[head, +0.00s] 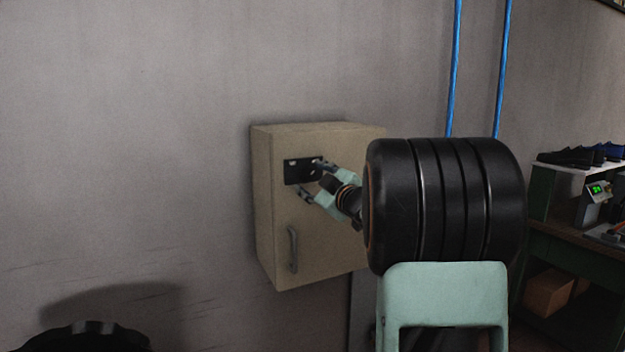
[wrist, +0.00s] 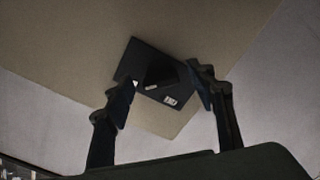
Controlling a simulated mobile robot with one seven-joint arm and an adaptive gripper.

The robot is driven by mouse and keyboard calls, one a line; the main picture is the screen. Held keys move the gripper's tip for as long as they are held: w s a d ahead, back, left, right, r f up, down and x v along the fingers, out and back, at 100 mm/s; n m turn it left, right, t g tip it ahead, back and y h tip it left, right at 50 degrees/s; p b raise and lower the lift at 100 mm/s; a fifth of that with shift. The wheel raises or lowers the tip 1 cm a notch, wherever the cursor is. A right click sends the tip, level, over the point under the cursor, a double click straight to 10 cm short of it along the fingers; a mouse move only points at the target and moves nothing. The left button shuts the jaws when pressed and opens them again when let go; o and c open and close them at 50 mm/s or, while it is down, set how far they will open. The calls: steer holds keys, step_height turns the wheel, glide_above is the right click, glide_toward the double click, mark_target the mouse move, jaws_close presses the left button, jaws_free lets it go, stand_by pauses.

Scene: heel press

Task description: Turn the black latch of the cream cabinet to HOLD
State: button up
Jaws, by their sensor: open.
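The cream cabinet (head: 272,215) hangs on the grey wall, with a black plate (head: 297,176) on the upper part of its door. In the wrist view, the dark block of the black latch (wrist: 161,72) stands out from the plate (wrist: 140,52). White marks on the plate are too small to read, so I cannot tell the latch's setting. My gripper (head: 311,177) is open in front of the plate. In the wrist view its fingers (wrist: 163,82) are on either side of the latch, and I cannot tell whether they touch it.
A grey handle (head: 293,249) is low on the cabinet door, below my gripper. Blue pipes (head: 453,70) run down the wall to the right. A green workbench (head: 565,250) with dark shoes (head: 568,157) stands at the far right. The wall left of the cabinet is clear.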

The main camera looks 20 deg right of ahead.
steer(key=shift+s, duration=0.1)
steer(key=s, duration=1.2)
steer(key=shift+d, duration=0.2)
steer(key=shift+w, duration=0.1)
